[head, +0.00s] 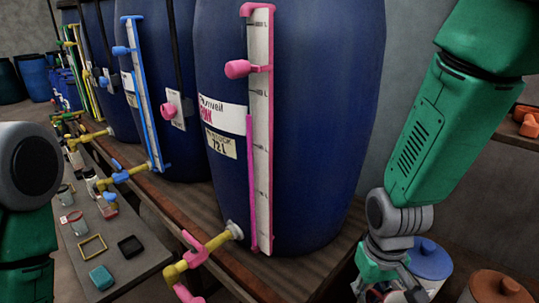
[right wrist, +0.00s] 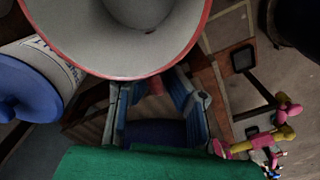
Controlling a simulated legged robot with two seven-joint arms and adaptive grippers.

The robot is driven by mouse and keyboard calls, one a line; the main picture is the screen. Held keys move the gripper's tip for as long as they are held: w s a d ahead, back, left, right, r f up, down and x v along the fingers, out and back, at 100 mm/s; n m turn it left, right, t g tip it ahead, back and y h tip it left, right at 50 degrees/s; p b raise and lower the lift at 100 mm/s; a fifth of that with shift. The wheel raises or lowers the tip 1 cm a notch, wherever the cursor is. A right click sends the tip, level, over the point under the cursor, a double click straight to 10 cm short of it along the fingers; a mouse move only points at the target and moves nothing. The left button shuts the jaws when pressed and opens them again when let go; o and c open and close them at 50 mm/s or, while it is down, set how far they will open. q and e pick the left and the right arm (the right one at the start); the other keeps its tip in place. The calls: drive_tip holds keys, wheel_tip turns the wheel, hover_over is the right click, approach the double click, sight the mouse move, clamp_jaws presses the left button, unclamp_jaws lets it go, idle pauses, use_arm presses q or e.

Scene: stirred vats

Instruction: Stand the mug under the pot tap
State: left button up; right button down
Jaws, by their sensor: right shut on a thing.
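In the right wrist view a white mug (right wrist: 128,40) with a red rim fills the top, its pale inside facing the camera. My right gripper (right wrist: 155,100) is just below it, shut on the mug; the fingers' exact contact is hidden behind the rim. In the head view my right gripper (head: 392,290) is low at the right of the large blue vat (head: 310,110), and the mug is hard to make out. A pink tap (head: 195,250) on a yellow pipe is left of the gripper, at the vat's foot. Which tap is the pot tap is unclear. My left gripper is out of view.
A blue-lidded jar (head: 430,258) and an orange-lidded jar (head: 498,287) stand close to my right gripper. More vats stand on a wooden bench (head: 160,190) at left. A lower grey shelf (head: 130,268) holds small containers and a yellow frame (head: 92,246).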

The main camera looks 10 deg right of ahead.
drive_tip(key=shift+w+a, duration=0.1)
drive_tip(key=shift+a, duration=0.1)
drive_tip(key=f+b, duration=0.2)
drive_tip(key=f, duration=0.1)
drive_tip(key=s+a+f+n+b, duration=0.1)
drive_tip(key=f+b, duration=0.1)
drive_tip(key=f, duration=0.1)
drive_tip(key=a+f+n+b, duration=0.1)
drive_tip(key=f+b, duration=0.1)
drive_tip(key=f, duration=0.1)
drive_tip(key=shift+s+a, duration=0.1)
drive_tip(key=shift+s, duration=0.15)
idle(0.7)
